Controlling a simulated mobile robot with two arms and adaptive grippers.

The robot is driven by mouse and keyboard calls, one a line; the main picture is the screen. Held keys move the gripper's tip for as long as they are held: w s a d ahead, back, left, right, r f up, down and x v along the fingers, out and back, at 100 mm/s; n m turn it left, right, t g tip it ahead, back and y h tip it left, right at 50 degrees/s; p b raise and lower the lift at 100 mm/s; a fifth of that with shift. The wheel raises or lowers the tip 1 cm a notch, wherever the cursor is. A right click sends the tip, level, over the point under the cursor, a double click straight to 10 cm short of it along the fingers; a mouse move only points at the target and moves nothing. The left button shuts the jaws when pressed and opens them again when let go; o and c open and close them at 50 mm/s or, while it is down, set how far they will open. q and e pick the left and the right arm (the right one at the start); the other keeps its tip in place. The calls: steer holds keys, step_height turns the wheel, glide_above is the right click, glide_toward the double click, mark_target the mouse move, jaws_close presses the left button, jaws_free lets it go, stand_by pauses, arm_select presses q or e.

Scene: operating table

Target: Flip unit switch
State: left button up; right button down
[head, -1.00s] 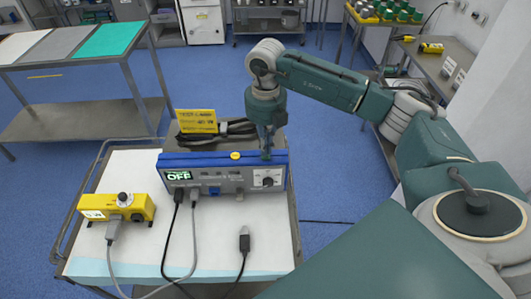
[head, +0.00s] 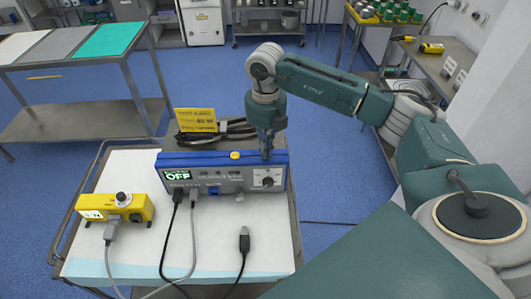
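A blue and grey electrical unit (head: 222,181) stands on the white-covered cart in the head view. Its small green display reads OFF. A row of sockets and a round knob on a white plate (head: 267,179) are on its front. A yellow button or cap (head: 235,155) is on its top edge. My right gripper (head: 266,155) points down at the unit's top right, above the knob plate. Whether its fingers touch the unit, and whether they are open, I cannot make out. My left gripper is out of view.
A yellow box with a knob (head: 135,208) sits left of the unit, cabled at its front. Cables run over the white cart top (head: 210,250), and a loose black plug (head: 244,241) lies there. A yellow sign (head: 196,120) and coiled black cables (head: 215,133) are behind the unit.

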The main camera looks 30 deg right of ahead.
steer(key=shift+s+f+b, duration=0.1)
steer(key=shift+f+b, duration=0.2)
steer(key=shift+f, duration=0.1)
steer(key=shift+r, duration=0.1)
steer(key=shift+r+p, duration=0.8)
steer(key=shift+r, duration=0.1)
steer(key=shift+r+p, duration=1.6)
steer(key=shift+r, duration=0.95)
steer(key=shift+f, duration=0.1)
